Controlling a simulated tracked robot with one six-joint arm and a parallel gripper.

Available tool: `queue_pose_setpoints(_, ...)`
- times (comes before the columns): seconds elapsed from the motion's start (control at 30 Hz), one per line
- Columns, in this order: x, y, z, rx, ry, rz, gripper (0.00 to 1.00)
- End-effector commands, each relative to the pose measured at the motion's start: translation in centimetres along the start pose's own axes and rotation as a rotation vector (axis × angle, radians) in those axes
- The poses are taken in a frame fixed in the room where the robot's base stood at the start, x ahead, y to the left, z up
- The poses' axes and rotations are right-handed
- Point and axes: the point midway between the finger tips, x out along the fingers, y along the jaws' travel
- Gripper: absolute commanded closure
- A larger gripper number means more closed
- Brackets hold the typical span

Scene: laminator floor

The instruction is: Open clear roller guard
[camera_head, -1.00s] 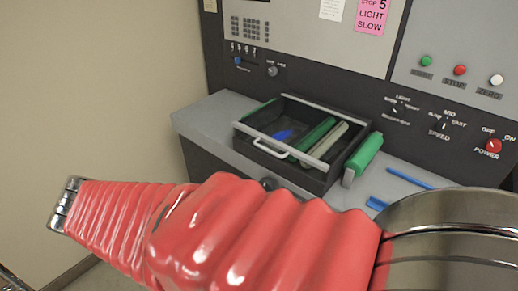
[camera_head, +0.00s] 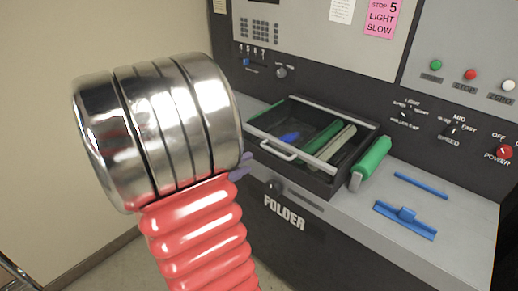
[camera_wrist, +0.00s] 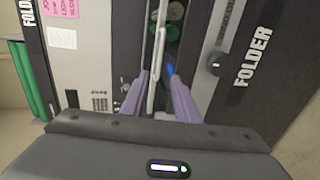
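The roller bay (camera_head: 325,188) is a dark open-topped box on the machine's grey ledge, with green and grey rollers inside. A pale handle (camera_head: 276,149) runs along its front left side. I cannot make out the clear guard sheet itself. My gripper (camera_head: 244,165) shows only as purple fingertips past my metal wrist, left of the handle. In the wrist view my gripper (camera_wrist: 157,76) is open, with its two purple fingers apart. The pale handle (camera_wrist: 157,70) lies in line between them; I cannot tell whether they touch it.
A green roller (camera_head: 371,160) sits outside the bay's right end. A blue bar (camera_head: 421,186) and a blue knobbed piece (camera_head: 405,220) lie on the ledge (camera_head: 455,222). A black knob (camera_head: 273,188) projects from the front below the bay. A wall stands left.

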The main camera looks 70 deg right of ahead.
Motion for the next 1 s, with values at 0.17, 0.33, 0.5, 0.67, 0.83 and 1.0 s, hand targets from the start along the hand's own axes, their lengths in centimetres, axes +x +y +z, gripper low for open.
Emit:
queue_pose_setpoints(0.17, 0.0, 0.0, 0.0, 0.0, 0.001, 0.001, 0.72)
queue_pose_setpoints(0.33, 0.1, 0.0, 0.0, 0.0, 0.001, 0.0, 0.72)
queue_pose_setpoints(0.5, 0.7, 0.0, 0.0, 0.0, 0.0, 0.0, 0.72)
queue_pose_setpoints(0.67, 2.1, 0.0, 0.0, 0.0, -0.002, 0.0, 0.72)
queue_pose_setpoints(0.83, 4.0, 0.0, 0.1, 0.0, -0.003, -0.001, 0.72)
queue_pose_setpoints(1.0, 6.1, 0.0, 0.1, 0.0, -0.003, -0.001, 0.72)
